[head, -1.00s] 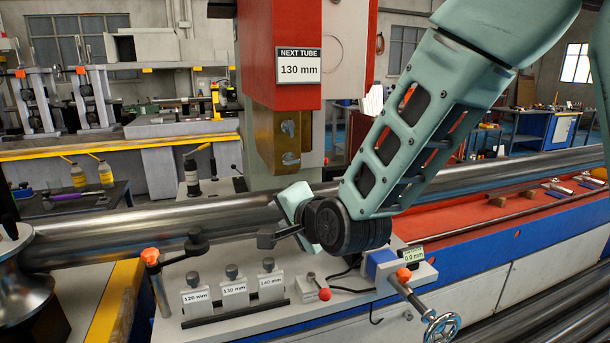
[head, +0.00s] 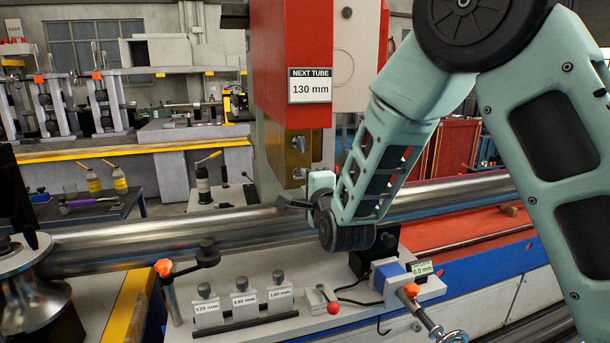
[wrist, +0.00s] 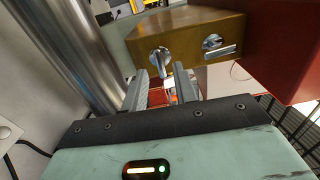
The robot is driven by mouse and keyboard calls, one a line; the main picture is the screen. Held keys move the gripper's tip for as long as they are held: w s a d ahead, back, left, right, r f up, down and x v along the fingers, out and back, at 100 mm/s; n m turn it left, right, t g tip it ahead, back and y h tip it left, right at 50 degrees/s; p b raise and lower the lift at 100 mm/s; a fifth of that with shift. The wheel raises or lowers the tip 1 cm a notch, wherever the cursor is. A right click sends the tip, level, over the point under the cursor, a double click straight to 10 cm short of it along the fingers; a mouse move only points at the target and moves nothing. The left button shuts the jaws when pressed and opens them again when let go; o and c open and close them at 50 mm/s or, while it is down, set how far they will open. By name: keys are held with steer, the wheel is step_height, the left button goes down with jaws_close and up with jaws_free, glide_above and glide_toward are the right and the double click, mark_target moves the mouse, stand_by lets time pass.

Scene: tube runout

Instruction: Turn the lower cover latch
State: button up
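The brass-coloured cover (head: 275,150) hangs under the red head of the machine and carries two silver latches. The lower latch (head: 298,174) shows on its face, below the upper latch (head: 299,144). In the wrist view the cover is turned on its side. There the lower latch (wrist: 160,61) is on the left with its bar pointing toward my fingers, and the upper latch (wrist: 218,47) is on the right. My gripper (wrist: 163,89) is open and empty, its two fingers apart, just short of the lower latch. In the head view my gripper (head: 292,202) is just below the cover.
A long steel tube (head: 170,235) runs beneath the cover, close to my gripper. The red head (head: 292,50) bears a sign reading "NEXT TUBE 130 mm" (head: 310,86). In front lie labelled gauge blocks (head: 243,303), a red-knobbed lever (head: 332,306) and an orange-knobbed clamp (head: 163,267).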

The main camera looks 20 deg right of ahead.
mark_target(301, 176)
steer(key=shift+w, duration=1.05)
jaws_close()
